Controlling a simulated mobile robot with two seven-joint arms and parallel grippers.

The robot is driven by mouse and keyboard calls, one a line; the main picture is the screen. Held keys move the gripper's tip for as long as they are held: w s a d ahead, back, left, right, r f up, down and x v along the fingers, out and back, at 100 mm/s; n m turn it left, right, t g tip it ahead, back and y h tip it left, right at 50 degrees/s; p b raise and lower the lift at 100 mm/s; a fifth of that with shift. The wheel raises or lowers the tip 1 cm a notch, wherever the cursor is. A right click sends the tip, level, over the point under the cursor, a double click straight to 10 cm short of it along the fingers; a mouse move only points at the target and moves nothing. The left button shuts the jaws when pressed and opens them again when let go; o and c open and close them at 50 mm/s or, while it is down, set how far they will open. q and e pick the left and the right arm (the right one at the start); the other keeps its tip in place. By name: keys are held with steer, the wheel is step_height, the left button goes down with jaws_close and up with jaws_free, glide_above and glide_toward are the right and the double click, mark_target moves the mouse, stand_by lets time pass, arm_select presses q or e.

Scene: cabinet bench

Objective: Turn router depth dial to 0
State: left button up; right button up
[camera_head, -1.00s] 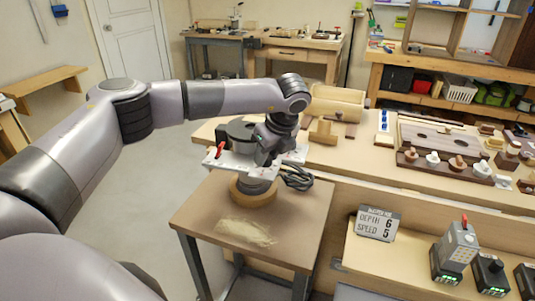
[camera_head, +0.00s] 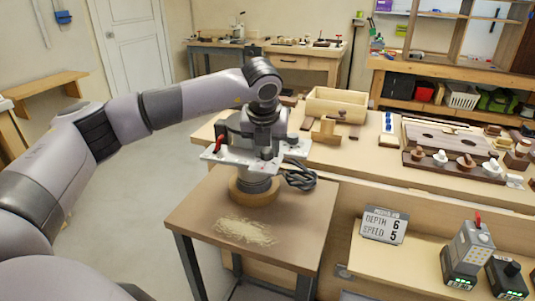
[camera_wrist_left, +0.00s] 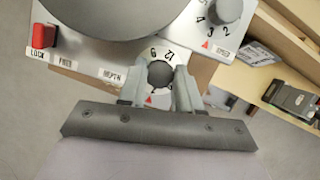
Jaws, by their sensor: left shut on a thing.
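The router (camera_head: 252,178) stands upright on a round wooden base on a small brown table. Its silver top plate has a red lock lever (camera_wrist_left: 43,36). The depth dial (camera_wrist_left: 158,72) is a dark knob on a white numbered ring, with 12 and 9 readable. A red triangle (camera_wrist_left: 150,99) lies below the ring, and the digit there is mostly covered. My left gripper (camera_wrist_left: 160,76) is shut on the depth dial, one finger on each side. In the head view my left wrist hides the dial. My right gripper is out of view.
The speed dial (camera_wrist_left: 228,10) sits nearby on the plate. A sign (camera_head: 384,225) reads depth 6, speed 5. The workbench (camera_head: 345,165) behind holds a wooden box and a rack of knobs. Sawdust (camera_head: 243,231) lies before the router.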

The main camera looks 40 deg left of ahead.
arm_select(q)
steer(key=m+h, duration=0.1)
steer(key=m, duration=0.1)
steer(key=m+b, duration=0.1)
steer(key=m, duration=0.1)
steer(key=shift+a+m+t+h, duration=0.15)
steer(key=shift+m+t+h, duration=0.15)
steer(key=shift+h, duration=0.1)
steer(key=m, duration=0.2)
steer(key=m+h, duration=0.1)
steer(key=m, duration=0.1)
steer(key=shift+a+h+p, duration=0.1)
steer(key=shift+h+p, duration=0.2)
steer(key=shift+p, duration=0.1)
steer(key=shift+m+h+p, duration=0.3)
steer(key=shift+m+h, duration=0.1)
steer(key=shift+m, duration=0.7)
steer(key=o, duration=1)
steer(key=shift+o, duration=0.2)
steer(key=shift+a, duration=0.1)
